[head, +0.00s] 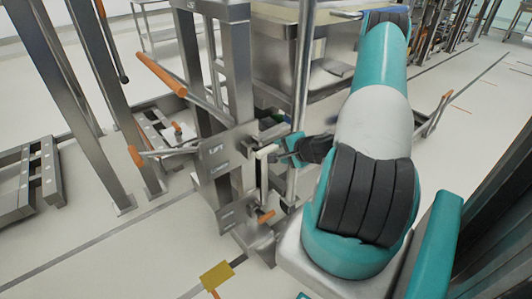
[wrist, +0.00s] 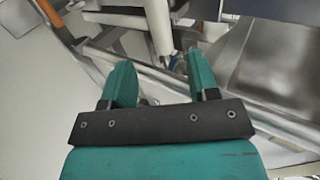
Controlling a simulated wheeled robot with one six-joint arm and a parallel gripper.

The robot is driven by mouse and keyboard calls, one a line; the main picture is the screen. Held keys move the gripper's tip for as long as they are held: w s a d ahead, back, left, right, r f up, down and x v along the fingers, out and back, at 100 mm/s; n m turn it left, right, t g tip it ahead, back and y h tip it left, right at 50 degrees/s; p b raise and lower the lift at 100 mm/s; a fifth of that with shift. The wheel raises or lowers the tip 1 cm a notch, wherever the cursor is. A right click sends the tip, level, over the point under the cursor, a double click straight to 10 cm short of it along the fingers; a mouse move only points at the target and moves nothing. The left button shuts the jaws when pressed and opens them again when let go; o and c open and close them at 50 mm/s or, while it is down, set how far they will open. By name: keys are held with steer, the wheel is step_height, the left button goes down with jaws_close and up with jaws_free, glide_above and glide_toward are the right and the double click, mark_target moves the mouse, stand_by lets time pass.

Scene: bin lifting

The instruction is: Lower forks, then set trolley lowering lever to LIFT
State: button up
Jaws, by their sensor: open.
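The steel trolley (head: 238,90) stands upright left of my arm in the head view. Its side plate (head: 222,158) bears the word LIFT, with smaller unreadable text below. An orange-tipped lever (head: 168,152) sticks out left from this plate, near the word. A longer orange-gripped handle (head: 162,74) slants above it. My gripper (head: 282,152) is beside the trolley's post, just right of a pale bent bar (head: 264,166); I cannot tell whether they touch. In the wrist view my gripper (wrist: 162,78) is open, with nothing visible held between its teal fingers. I cannot pick out the forks clearly.
A steel bin (head: 280,60) stands behind the trolley. A lower orange-tipped pedal or lever (head: 265,215) sits near the trolley's foot. Metal frames (head: 40,175) lie on the floor at left. The pale floor (head: 100,250) is clear at front left.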

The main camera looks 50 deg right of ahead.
mark_target(266, 150)
steer(key=p+x, duration=0.1)
steer(key=x, duration=1)
steer(key=shift+a+r, duration=0.1)
jaws_close()
